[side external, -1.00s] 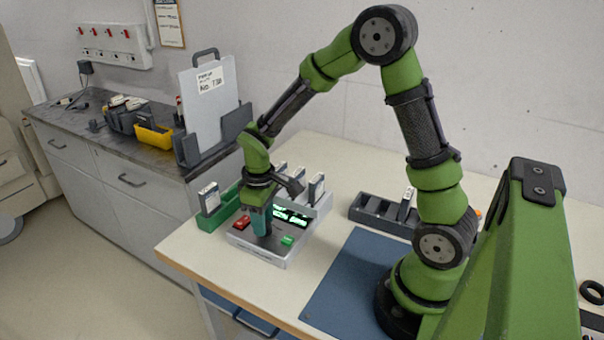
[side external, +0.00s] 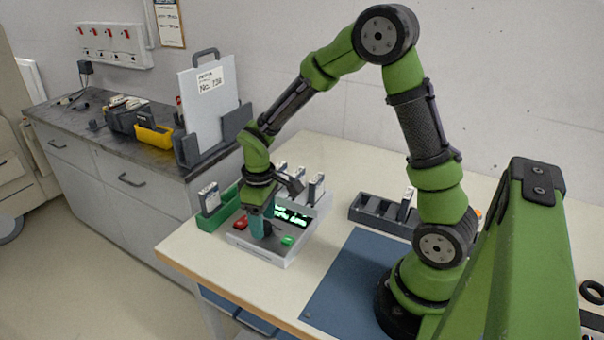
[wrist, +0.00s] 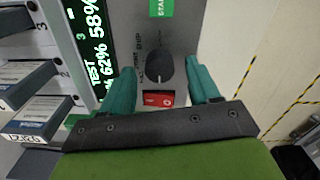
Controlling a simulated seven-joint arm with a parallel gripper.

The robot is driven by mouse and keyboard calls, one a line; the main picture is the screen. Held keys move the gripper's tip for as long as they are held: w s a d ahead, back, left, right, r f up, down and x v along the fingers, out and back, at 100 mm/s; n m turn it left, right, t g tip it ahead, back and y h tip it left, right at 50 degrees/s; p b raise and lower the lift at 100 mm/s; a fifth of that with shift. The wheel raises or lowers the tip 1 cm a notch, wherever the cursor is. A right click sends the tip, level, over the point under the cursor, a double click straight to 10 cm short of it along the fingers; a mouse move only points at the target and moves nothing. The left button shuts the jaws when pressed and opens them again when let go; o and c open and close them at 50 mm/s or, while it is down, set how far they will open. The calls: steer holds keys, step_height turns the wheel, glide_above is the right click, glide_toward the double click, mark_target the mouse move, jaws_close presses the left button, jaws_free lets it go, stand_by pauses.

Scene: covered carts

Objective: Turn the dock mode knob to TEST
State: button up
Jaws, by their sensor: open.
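The dark round mode knob (wrist: 160,64) sits on the grey dock panel (wrist: 178,30) in the wrist view, with small printed labels on its left side. Its pointer is too small to read surely. The dock display (wrist: 95,45) shows the word TEST and lit percentages. My gripper (wrist: 161,68) is open, with one teal finger on each side of the knob; I cannot tell whether either touches it. In the side view my gripper (side external: 262,232) is low over the dock (side external: 262,252) and mostly hides the knob.
A red button (wrist: 158,99) lies close to the knob, and a green START button (wrist: 161,8) lies beyond it. A blue mat (side external: 350,285) lies on the right.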

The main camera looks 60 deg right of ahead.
step_height(320, 180, up, 17)
steer(key=shift+f, duration=0.15)
stand_by(0.5)
steer(key=s+a+r+m+t+y, duration=0.1)
steer(key=s+a+m+t, duration=0.1)
steer(key=s, duration=0.4)
steer(key=s+a+r+m+t+y, duration=0.1)
steer(key=s+a+m+t, duration=0.1)
steer(key=s+m+t, duration=0.2)
steer(key=s+t, duration=0.1)
steer(key=s, duration=0.2)
steer(key=shift+a+r, duration=0.25)
steer(key=shift+r, duration=0.1)
